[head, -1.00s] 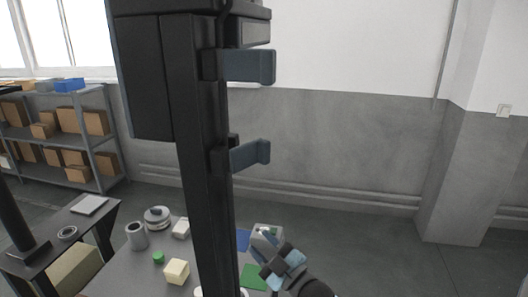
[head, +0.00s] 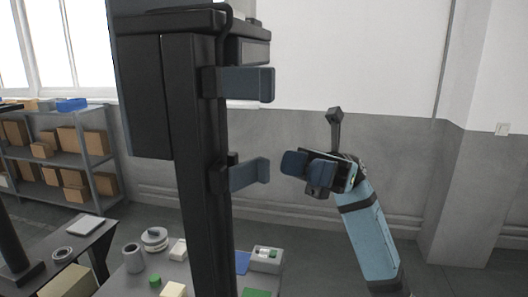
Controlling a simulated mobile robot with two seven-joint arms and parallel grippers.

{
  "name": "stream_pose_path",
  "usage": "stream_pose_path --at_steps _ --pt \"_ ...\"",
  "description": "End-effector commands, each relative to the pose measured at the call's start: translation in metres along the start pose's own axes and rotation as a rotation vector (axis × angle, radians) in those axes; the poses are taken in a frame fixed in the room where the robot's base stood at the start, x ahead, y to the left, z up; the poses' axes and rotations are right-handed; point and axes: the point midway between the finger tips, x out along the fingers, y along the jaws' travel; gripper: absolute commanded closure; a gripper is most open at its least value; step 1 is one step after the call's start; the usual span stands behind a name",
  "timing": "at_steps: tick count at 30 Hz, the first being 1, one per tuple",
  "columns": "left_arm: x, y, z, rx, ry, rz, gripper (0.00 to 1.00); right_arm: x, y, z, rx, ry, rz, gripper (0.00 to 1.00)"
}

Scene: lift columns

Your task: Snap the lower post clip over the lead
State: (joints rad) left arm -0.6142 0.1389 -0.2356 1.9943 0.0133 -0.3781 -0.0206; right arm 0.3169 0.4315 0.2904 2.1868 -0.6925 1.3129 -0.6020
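A tall black post (head: 203,200) stands in the middle of the head view. The lower post clip (head: 247,173), a dark blue-grey bracket, juts out to the right from the post and looks swung open. A similar upper clip (head: 245,83) sits above it. A black cord, perhaps the lead (head: 228,12), loops at the post's top; I cannot make out its run lower down. My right gripper (head: 294,163) is just right of the lower clip, apart from it in the picture, pointing left. Its finger gap is not clear. My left gripper is out of view.
A grey table (head: 205,277) below the post bears a grey cup (head: 133,258), a round spool (head: 154,239), a grey box (head: 266,259) and small blocks. Shelves with cartons (head: 101,161) stand at the far left. The space right of the post is otherwise clear.

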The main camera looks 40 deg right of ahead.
Motion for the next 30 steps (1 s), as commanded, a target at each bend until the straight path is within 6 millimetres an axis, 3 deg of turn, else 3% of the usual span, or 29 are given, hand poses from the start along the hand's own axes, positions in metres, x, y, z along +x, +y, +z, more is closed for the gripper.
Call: stream_pose_path --at_steps 6,12,18,26,27,30 --pt "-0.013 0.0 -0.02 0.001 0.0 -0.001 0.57 0.05 0.001 0.005 0.001 -0.004 0.004 0.61" --pt "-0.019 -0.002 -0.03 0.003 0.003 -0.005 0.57 0.082 0.001 0.003 0.002 -0.003 0.003 0.61" --pt "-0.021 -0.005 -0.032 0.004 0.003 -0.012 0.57 0.095 0.001 0.001 0.002 -0.003 0.001 0.61" --pt "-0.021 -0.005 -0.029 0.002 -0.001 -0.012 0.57 0.097 0.001 0.0 0.002 -0.003 0.0 0.61" --pt "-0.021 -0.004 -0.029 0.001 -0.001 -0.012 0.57 0.097 0.001 0.0 0.002 -0.003 0.0 0.63" --pt "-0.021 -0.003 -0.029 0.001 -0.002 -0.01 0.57 0.096 0.001 0.0 0.002 -0.003 0.0 0.86"
